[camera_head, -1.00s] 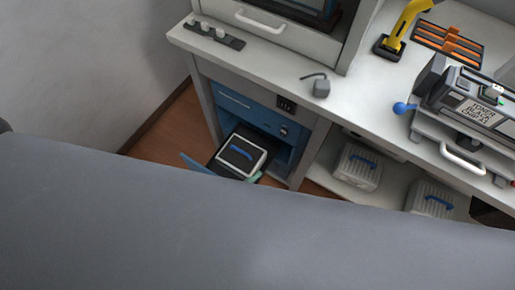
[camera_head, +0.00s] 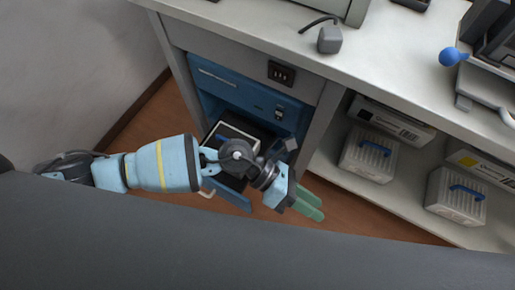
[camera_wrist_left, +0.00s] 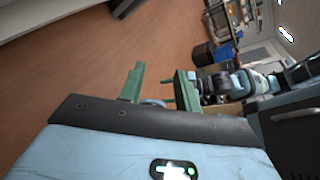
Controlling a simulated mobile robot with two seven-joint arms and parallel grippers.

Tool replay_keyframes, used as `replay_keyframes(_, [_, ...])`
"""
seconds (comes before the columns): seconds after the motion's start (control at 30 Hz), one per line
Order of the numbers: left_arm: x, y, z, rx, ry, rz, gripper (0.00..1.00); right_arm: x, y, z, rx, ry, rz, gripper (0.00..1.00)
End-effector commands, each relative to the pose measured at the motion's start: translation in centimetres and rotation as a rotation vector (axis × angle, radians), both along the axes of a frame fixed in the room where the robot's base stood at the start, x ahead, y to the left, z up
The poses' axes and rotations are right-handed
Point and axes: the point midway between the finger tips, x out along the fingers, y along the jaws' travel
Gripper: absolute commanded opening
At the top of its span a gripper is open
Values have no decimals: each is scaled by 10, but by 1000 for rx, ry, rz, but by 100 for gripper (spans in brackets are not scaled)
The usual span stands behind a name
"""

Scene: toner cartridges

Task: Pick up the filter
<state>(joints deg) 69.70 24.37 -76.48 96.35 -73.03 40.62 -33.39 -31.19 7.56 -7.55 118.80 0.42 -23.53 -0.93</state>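A box with a white-rimmed top and blue handle (camera_head: 238,133), which looks like a filter, sits in the open lower bay of the blue cabinet (camera_head: 228,84). My left arm hides much of it. Two pale ribbed boxes with blue handles, which may also be filters, stand on the shelf: one at left (camera_head: 367,160) and one at right (camera_head: 455,197). My left gripper (camera_head: 310,204) is in front of the cabinet, right of the bay, with its green fingers pointing right. In the left wrist view its fingers (camera_wrist_left: 160,88) are apart with nothing between them. My right gripper does not show.
The blue door (camera_head: 233,197) of the bay hangs open, partly behind my arm. A grey block with a cable (camera_head: 329,40) lies on the white counter (camera_head: 240,35). Flat cartons (camera_head: 392,125) stand behind the ribbed boxes. Brown floor is clear at left.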

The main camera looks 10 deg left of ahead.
Motion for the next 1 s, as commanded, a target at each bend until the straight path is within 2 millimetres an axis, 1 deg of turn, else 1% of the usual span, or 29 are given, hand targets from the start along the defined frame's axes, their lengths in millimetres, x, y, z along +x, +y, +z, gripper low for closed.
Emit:
replay_keyframes(0.03, [10,12,-23,62,-84,-58,33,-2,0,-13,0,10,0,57])
replay_keyframes(0.1, [24,31,-46,150,-201,-144,33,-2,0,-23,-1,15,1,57])
replay_keyframes(0.17, [38,50,-66,230,-296,-216,33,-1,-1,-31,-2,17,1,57])
replay_keyframes(0.2, [49,64,-78,287,-357,-263,33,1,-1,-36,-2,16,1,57])
replay_keyframes(0.27, [68,87,-94,374,-444,-332,33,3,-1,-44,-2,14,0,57])
replay_keyframes(0.3, [82,103,-104,435,-499,-377,33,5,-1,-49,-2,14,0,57])
replay_keyframes(0.37, [105,130,-117,528,-576,-441,33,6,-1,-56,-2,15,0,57])
replay_keyframes(0.4, [120,147,-123,590,-622,-481,33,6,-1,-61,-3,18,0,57])
replay_keyframes(0.47, [142,173,-130,678,-682,-536,33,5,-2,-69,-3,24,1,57])
replay_keyframes(0.5, [156,189,-132,734,-716,-567,33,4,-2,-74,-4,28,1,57])
replay_keyframes(0.6, [183,222,-133,846,-776,-630,33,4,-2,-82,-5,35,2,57])
replay_keyframes(0.7, [200,242,-131,917,-809,-668,33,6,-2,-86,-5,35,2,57])
replay_keyframes(0.8, [207,252,-129,951,-824,-683,33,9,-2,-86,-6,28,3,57])
replay_keyframes(1.0, [208,253,-130,955,-826,-686,33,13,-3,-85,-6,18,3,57])
